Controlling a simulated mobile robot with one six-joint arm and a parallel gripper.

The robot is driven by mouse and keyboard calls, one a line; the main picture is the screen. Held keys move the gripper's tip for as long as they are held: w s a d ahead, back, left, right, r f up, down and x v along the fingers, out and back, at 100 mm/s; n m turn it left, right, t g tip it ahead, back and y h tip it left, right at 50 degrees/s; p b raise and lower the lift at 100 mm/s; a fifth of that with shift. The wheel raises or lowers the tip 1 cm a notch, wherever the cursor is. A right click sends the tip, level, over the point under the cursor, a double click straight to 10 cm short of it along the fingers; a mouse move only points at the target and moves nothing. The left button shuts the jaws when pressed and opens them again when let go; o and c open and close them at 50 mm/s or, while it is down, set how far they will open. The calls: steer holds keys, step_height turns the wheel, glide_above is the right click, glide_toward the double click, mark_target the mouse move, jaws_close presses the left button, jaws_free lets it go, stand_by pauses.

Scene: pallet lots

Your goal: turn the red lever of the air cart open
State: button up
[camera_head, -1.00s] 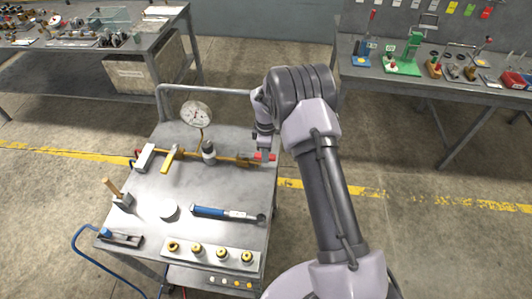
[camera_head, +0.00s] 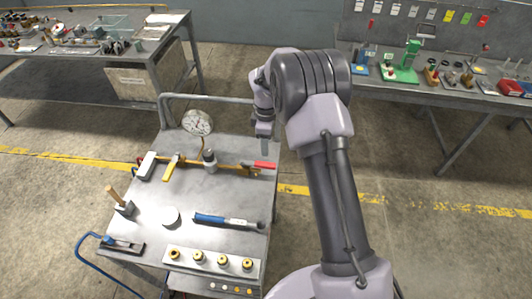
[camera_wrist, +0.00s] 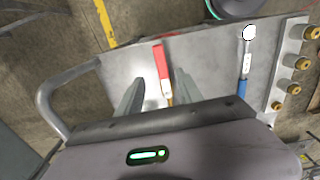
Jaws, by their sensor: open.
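The air cart (camera_head: 190,195) is a grey metal-topped cart left of my arm. The red lever (camera_head: 265,165) sits at the right end of a brass pipe and valve (camera_head: 240,167), near the cart's right edge. It points right, roughly along the pipe. In the wrist view the red lever (camera_wrist: 160,62) shows beyond the fingers, with its lower end between them. My gripper (camera_head: 265,147) is just above and behind the lever in the head view, apart from it. The wrist view shows my gripper (camera_wrist: 160,92) open and empty, fingers pointing toward the cart top.
A dial gauge (camera_head: 197,122), yellow lever (camera_head: 172,166), blue-handled tool (camera_head: 226,220) and wooden-handled tool (camera_head: 119,200) are on the cart. A rail (camera_head: 205,97) runs along its back. Workbenches stand behind left and right.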

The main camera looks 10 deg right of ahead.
step_height(320, 180, up, 7)
steer(key=p, duration=0.1)
steer(key=shift+r, duration=0.2)
